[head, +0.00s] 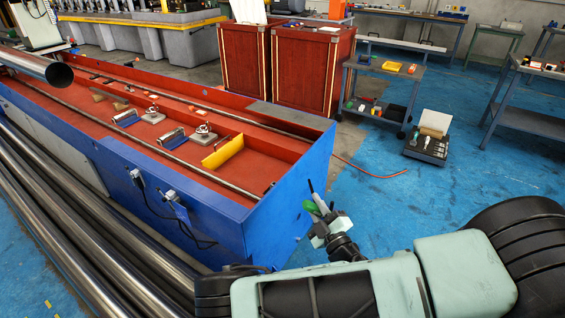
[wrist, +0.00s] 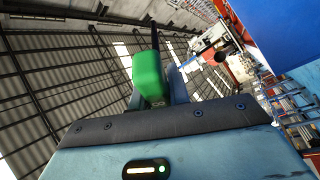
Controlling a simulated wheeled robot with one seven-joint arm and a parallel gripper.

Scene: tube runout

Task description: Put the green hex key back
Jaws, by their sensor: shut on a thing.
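My gripper (head: 320,222) is in front of the right end of the blue machine bed, over the blue floor. It is shut on the green hex key (head: 309,207), whose green handle shows beside the fingers and whose thin dark shaft points up. In the wrist view the green handle (wrist: 148,76) stands between the fingers, partly hidden by the gripper body. A dark tray with several small tools (head: 425,150) sits low at the right, well apart from my gripper. I cannot tell whether it has an empty place.
The blue machine bed with a red top (head: 230,185) stands close to my gripper's left. Long steel tubes (head: 70,240) lie along its front. A blue-grey cart (head: 375,90) and red cabinets (head: 312,75) stand behind. The blue floor (head: 390,200) is mostly clear, with a thin red hose.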

